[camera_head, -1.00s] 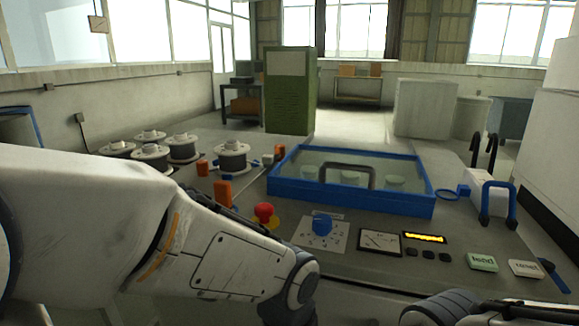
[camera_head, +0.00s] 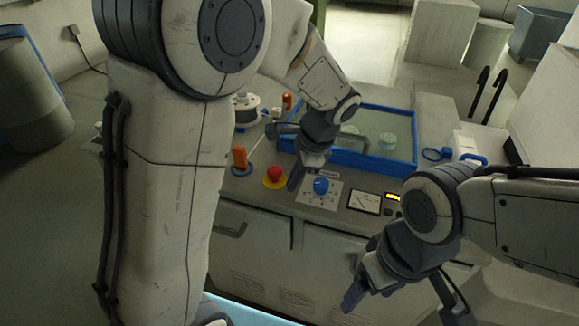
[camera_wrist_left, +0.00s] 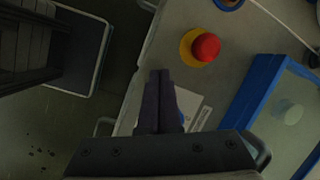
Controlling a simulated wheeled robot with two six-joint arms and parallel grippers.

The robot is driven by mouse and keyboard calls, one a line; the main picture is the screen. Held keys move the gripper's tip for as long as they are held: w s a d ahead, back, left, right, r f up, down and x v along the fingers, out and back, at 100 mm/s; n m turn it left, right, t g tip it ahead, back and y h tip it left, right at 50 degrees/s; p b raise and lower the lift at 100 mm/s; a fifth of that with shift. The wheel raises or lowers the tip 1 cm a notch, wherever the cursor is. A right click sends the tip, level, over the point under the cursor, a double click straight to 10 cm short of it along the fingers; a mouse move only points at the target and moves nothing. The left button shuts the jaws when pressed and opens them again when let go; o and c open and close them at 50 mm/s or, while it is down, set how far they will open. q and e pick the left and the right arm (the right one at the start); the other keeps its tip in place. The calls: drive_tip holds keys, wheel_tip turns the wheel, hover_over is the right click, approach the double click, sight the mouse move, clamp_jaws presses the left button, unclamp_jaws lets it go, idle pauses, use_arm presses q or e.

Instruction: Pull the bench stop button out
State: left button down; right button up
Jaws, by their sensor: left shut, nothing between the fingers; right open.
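The bench stop button (camera_head: 274,174) is a red mushroom head on a yellow disc, on the bench top left of the blue dial. In the left wrist view the red button (camera_wrist_left: 206,47) is up and right of the fingertips. My left gripper (camera_head: 295,180) is shut and empty, just right of the button and apart from it. Its closed fingers (camera_wrist_left: 160,75) also show in the left wrist view. My right gripper (camera_head: 362,305) is open at the lower right, in front of the bench and away from the button.
A blue dial (camera_head: 321,186) on a white plate and a meter (camera_head: 364,199) lie right of the button. An orange upright block (camera_head: 239,157) stands to its left. A blue-rimmed tank (camera_head: 375,163) is behind. The bench front (camera_head: 262,248) has handles.

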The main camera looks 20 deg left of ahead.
sight(281, 181)
use_arm(q)
drive_tip(key=w+d+r+m+y, duration=0.3)
drive_tip(key=w+r+m, duration=0.1)
drive_tip(key=m, duration=0.1)
drive_tip(key=shift+w+r+m+t+p, duration=0.25)
drive_tip(key=shift+w+m+t+p, duration=0.05)
drive_tip(key=shift+w, duration=0.05)
drive_tip(key=x, duration=1)
drive_tip(key=shift+s+a, duration=0.1)
drive_tip(key=shift+a, duration=0.05)
drive_tip(key=shift+r, duration=0.1)
